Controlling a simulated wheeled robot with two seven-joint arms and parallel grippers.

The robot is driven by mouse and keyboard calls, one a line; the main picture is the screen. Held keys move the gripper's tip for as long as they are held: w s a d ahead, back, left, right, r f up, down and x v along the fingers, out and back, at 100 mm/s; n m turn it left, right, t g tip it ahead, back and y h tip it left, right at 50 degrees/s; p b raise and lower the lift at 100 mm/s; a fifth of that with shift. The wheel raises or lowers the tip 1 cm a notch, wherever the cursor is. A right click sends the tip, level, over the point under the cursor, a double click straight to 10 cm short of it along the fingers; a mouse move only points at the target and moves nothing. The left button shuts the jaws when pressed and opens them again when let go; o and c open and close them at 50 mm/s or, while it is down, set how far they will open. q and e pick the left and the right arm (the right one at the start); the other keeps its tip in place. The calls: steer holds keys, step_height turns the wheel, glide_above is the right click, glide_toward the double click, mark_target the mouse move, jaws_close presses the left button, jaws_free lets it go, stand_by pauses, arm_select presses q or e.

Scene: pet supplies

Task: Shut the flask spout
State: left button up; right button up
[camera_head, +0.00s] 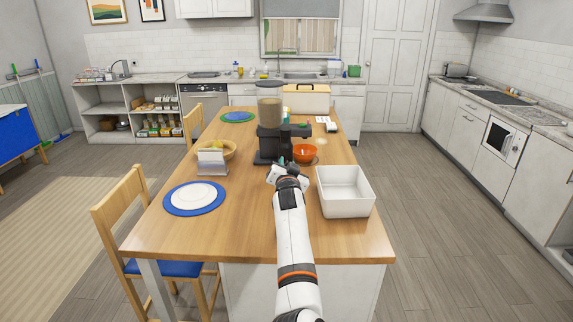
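My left arm comes in from the bottom middle, and its gripper (279,172) is over the wooden table, just in front of a dark machine with a clear container (270,108) on top. The fingers are small and partly hidden by my own wrist, so I cannot tell whether they are open or shut. A dark upright shape (285,138) stands at the right side of the machine, beyond the gripper; it may be the flask. I cannot make out its spout. A small teal spot shows near the gripper. My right gripper is not in view.
An orange bowl (305,153) is close to the right of the gripper. A white bin (344,191) stands at front right. A napkin holder (212,162), a yellow bowl (229,148) and a blue-rimmed plate (194,198) are to the left. The table's front (180,243) is clear.

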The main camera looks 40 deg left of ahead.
arm_select(q)
steer(key=shift+s+d+r, duration=0.3)
steer(key=shift+d, duration=0.05)
steer(key=shift+c, duration=1.3)
jaws_close()
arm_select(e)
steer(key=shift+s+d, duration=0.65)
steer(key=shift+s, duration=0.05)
arm_select(q)
steer(key=shift+f, duration=0.2)
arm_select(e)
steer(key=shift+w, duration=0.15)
